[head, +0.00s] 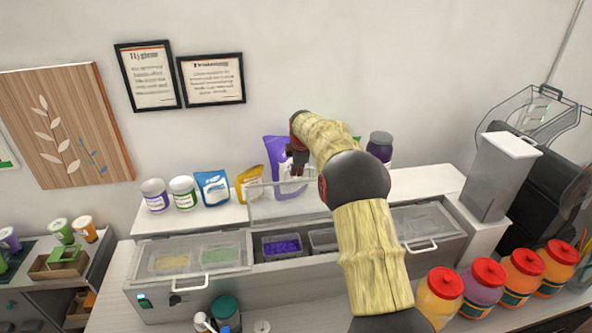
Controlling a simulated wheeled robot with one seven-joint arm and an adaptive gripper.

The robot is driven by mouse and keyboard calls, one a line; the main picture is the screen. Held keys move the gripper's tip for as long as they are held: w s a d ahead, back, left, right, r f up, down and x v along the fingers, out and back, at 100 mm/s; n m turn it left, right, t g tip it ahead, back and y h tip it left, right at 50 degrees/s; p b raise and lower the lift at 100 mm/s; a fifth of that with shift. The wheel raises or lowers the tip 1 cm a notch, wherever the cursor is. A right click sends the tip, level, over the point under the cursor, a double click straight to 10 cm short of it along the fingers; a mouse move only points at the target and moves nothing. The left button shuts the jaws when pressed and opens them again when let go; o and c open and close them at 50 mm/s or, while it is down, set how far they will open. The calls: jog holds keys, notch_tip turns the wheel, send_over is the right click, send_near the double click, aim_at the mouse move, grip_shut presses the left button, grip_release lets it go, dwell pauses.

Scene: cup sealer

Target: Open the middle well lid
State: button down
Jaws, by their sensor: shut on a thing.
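The middle well lid (268,206) is a clear panel, tilted up at the back of the counter unit. Below it a well with purple contents (282,246) and a grey well (323,239) show uncovered. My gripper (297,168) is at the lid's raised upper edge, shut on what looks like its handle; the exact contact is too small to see. My arm hides the right part of the lid and of the middle opening.
The left lid (193,258) and right lid (420,222) lie flat and closed. Several tubs and bags, including a blue bag (213,188), stand on the shelf behind. Red-capped jars (483,281) stand at front right, and a green-lidded cup (225,309) at front.

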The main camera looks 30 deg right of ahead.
jog(key=shift+w+r, duration=0.1)
jog(key=shift+r, duration=0.3)
jog(key=c, duration=2.3)
grip_release()
jog(key=shift+o, duration=1.2)
jog(key=shift+f, duration=0.25)
jog(key=v, duration=1.2)
